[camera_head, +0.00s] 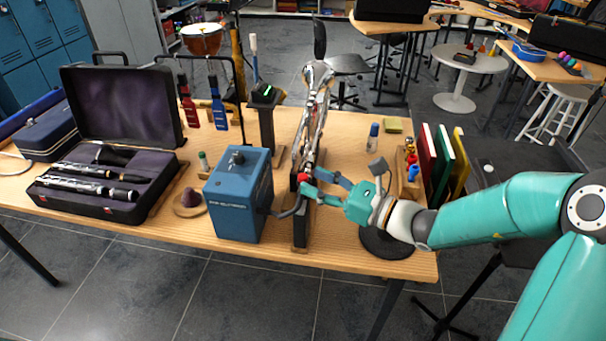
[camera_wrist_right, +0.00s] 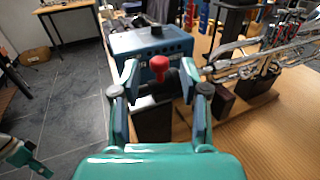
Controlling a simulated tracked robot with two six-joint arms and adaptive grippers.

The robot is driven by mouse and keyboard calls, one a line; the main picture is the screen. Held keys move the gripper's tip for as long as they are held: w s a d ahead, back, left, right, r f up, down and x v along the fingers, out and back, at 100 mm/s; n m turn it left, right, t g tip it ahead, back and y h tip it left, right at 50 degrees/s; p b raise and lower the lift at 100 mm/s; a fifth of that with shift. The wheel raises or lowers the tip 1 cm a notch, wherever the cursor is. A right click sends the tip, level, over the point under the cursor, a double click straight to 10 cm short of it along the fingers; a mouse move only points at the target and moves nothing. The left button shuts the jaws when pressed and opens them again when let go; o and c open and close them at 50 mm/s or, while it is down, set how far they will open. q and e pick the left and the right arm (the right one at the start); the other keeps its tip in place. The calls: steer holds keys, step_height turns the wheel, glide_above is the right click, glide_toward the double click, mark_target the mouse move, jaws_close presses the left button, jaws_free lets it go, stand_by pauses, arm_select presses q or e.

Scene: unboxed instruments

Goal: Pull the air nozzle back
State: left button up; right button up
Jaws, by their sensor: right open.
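The air nozzle appears as a red rounded tip (camera_wrist_right: 159,65) on a dark stem, beside the blue box (camera_wrist_right: 150,40) in the right wrist view. In the head view the red tip (camera_head: 303,177) stands at the top of a dark upright post, just right of the blue box (camera_head: 238,200). My right gripper (camera_head: 312,186) is open, with its fingers at the red tip. In the right wrist view its two fingers (camera_wrist_right: 160,76) stand on either side of the tip, with gaps. A teal part at that view's lower left looks like my left gripper (camera_wrist_right: 24,156); its fingers are unclear.
A silver instrument (camera_head: 312,110) stands behind the post. An open case (camera_head: 85,205) with dark instrument parts lies at the table's left. Upright books (camera_head: 440,160) and a small holder with bottles stand right, close to my right arm. Some bare wood (camera_head: 345,265) shows in front.

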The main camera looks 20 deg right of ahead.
mark_target(307, 178)
steer(key=shift+x, duration=1.85)
jaws_close()
